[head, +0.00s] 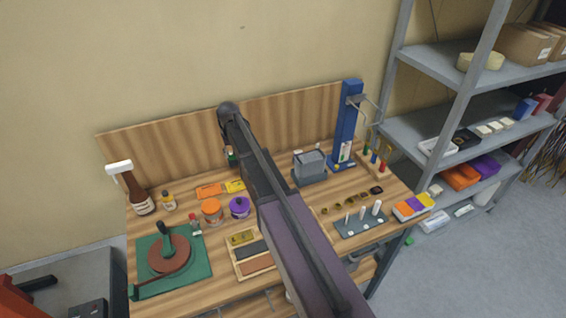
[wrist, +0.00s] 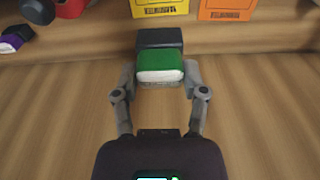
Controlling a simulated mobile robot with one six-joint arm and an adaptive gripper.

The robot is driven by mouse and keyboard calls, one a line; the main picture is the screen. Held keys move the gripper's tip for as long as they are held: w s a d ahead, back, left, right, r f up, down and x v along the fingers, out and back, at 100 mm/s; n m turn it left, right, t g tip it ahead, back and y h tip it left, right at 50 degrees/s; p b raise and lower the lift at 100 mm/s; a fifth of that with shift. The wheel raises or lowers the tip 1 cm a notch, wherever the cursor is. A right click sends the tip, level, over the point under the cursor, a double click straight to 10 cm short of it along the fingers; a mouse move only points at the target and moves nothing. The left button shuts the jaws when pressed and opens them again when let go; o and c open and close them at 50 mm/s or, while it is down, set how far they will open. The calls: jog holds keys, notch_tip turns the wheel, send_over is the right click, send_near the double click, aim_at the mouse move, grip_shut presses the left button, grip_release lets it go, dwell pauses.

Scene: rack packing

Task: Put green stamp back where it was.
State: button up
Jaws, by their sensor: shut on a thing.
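The green stamp (wrist: 160,67) is a green block with a pale lower edge and a dark block behind it in the wrist view. My gripper (wrist: 160,84) is shut on it, one finger at each side. In the head view my gripper (head: 232,158) is mostly hidden behind my arm, near the wooden backboard, with a bit of green at it. A small rack (head: 372,168) at the right of the bench holds upright coloured pieces, including red and blue ones. The place the stamp came from cannot be made out.
Yellow (head: 235,186) and orange (head: 209,191) labelled packs lie on the bench, beside orange (head: 212,211) and purple (head: 239,207) jars. A blue column (head: 346,125) and grey box (head: 310,165) stand at the back. A green mat (head: 200,265) is front left. My arm hides the bench middle.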

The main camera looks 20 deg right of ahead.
jog(key=shift+r+p, duration=0.85)
jog(key=shift+r, duration=0.3)
jog(key=shift+f+b, duration=0.95)
jog(key=shift+s, duration=0.1)
